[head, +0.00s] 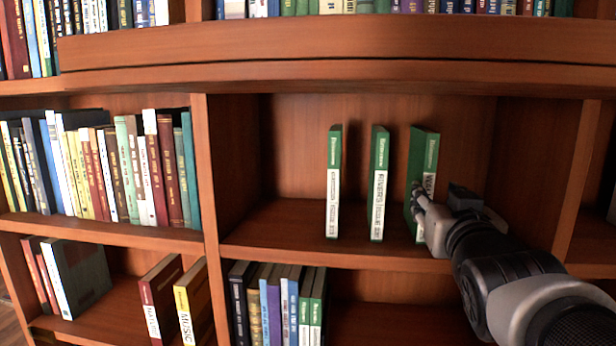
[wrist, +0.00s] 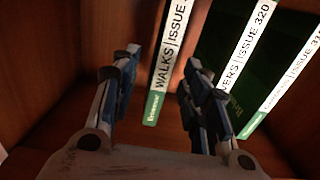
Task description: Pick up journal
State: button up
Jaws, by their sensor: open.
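Three thin green journals with white spine labels stand upright and apart on the middle shelf: a left one (head: 334,170), a middle one (head: 379,165) and a right one (head: 428,150). My gripper (head: 428,205) is at the lower part of the right journal and hides some of its spine. In the wrist view my gripper (wrist: 160,65) is open, with the spine of that journal (wrist: 164,85), reading "WALKS | ISSUE", between its fingers. It is closer to the right finger. The other two journals, the middle one (wrist: 248,60) and the left one (wrist: 292,75), show further right.
The shelf board (head: 285,225) is bare left of the journals. A thick board (head: 330,55) runs above the bay. An upright divider (head: 207,165) bounds it at left, a side panel (head: 560,190) at right. Full rows of books (head: 100,170) fill the neighbouring bay.

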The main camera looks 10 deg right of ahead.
aim_at(431, 192)
jog(key=x, duration=0.5)
jog(key=shift+w+p, duration=0.2)
jog(key=shift+p, duration=0.1)
jog(key=x, duration=0.2)
jog(key=p+x, duration=0.1)
jog(key=x, duration=0.2)
jog(key=shift+w+a+f, duration=0.15)
jog(key=shift+w+a, duration=0.05)
jog(key=shift+w, duration=0.1)
jog(key=shift+s, duration=0.2)
jog(key=shift+w, duration=0.1)
jog(key=c, duration=0.4)
grip_shut()
